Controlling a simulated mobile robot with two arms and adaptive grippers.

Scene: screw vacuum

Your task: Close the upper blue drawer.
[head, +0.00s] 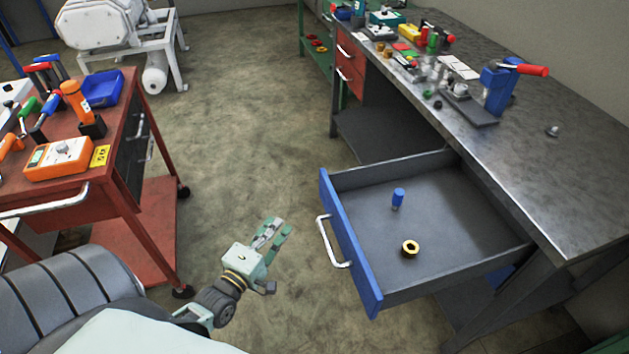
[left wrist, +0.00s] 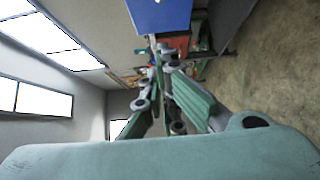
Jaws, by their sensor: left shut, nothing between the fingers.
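The upper blue drawer (head: 349,247) is pulled out from under the grey workbench (head: 560,150). Its blue front has a silver handle (head: 329,243) facing left. Inside the drawer lie a small blue cylinder (head: 398,197) and a brass ring (head: 410,248). My left gripper (head: 277,233) is shut and empty, over the floor to the left of the handle and apart from it. In the left wrist view its fingers (left wrist: 165,95) point towards a blue panel (left wrist: 160,15) at the top. My right gripper is not in view.
A red tool cart (head: 110,200) with an orange meter and hand tools stands at the left. A blue vise (head: 500,85) and many small parts sit on the workbench. A white machine (head: 115,25) stands at the back left. The floor (head: 250,120) between cart and bench is clear.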

